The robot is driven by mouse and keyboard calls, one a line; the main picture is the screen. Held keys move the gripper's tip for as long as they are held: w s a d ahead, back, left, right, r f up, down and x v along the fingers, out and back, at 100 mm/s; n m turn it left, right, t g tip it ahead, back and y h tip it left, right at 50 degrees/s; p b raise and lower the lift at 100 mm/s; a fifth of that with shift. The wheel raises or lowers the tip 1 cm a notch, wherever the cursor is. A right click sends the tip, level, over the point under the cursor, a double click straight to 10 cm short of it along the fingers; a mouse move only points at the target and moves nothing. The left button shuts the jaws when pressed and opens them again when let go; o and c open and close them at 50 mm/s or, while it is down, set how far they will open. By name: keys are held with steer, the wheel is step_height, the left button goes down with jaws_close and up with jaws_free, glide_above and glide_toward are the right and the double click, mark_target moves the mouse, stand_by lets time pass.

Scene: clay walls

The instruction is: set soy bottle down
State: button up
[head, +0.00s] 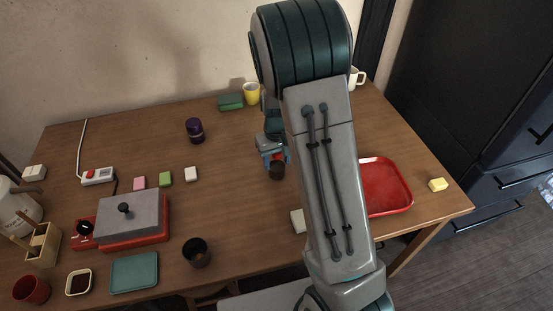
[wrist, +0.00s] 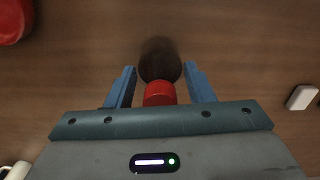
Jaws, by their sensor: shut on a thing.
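The soy bottle, dark with a red cap, is between my fingers in the wrist view (wrist: 160,68). It also shows in the head view (head: 277,171), below the fingers and over the middle of the wooden table (head: 235,200). My gripper (head: 272,156) is shut on the bottle near its cap; the blue fingers stand on both sides of it in the wrist view (wrist: 160,80). I cannot tell whether the bottle's base touches the table. My arm covers part of the table to the right.
A red tray (head: 388,188) lies to the right, partly behind my arm. A purple jar (head: 195,130), yellow cup (head: 251,93) and green block (head: 230,102) stand farther back. The table between jar and gripper is bare.

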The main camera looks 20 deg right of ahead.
steer(key=shift+f, duration=0.2)
steer(key=o, duration=1.1)
steer(key=shift+c, duration=0.2)
steer(key=shift+r, duration=0.15)
step_height(320, 180, up, 11)
steer(key=shift+r, duration=0.15)
steer(key=shift+s+r, duration=0.15)
steer(key=shift+r, duration=0.4)
steer(key=s+r+t, duration=0.1)
steer(key=s+r, duration=0.1)
steer(key=s, duration=0.8)
steer(key=s+r+m+t, duration=0.1)
steer(key=s+r, duration=0.2)
steer(key=s, duration=0.7)
steer(key=shift+s+a+r+m+t, duration=0.2)
steer(key=shift+a+r+m+t, duration=0.05)
steer(key=shift+r+m+t, duration=0.1)
